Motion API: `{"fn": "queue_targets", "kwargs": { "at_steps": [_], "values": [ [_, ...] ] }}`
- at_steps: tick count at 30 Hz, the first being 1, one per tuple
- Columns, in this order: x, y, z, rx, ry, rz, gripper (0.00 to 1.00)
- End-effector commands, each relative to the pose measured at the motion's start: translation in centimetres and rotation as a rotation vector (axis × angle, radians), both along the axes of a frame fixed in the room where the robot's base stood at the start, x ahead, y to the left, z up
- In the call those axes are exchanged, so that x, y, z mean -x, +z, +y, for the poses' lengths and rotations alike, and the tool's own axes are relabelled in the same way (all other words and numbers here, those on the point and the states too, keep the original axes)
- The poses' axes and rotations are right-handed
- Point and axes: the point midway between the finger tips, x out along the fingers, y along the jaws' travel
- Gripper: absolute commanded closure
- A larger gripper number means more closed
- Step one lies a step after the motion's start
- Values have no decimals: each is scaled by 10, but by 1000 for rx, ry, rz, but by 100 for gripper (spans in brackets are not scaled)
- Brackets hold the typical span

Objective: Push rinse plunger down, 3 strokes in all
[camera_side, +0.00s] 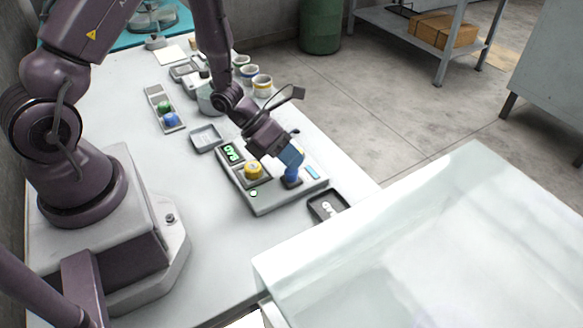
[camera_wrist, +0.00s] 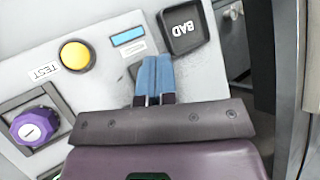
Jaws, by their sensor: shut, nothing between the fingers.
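My gripper (camera_side: 291,158) has its blue fingers closed together, pointing down over the right part of a grey control panel (camera_side: 265,204). No label naming the plunger is readable.
The wrist view shows a yellow TEST button (camera_wrist: 75,55) and a purple knob (camera_wrist: 35,127). A dark BAD tray (camera_wrist: 183,45) sits beside the panel.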

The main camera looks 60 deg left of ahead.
Motion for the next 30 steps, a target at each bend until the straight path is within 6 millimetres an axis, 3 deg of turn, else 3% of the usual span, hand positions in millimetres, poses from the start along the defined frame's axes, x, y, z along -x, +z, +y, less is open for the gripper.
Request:
{"fn": "queue_targets", "kwargs": {
  "at_steps": [30],
  "values": [
    [1,-10,0,-1,0,2,100]
  ]
}}
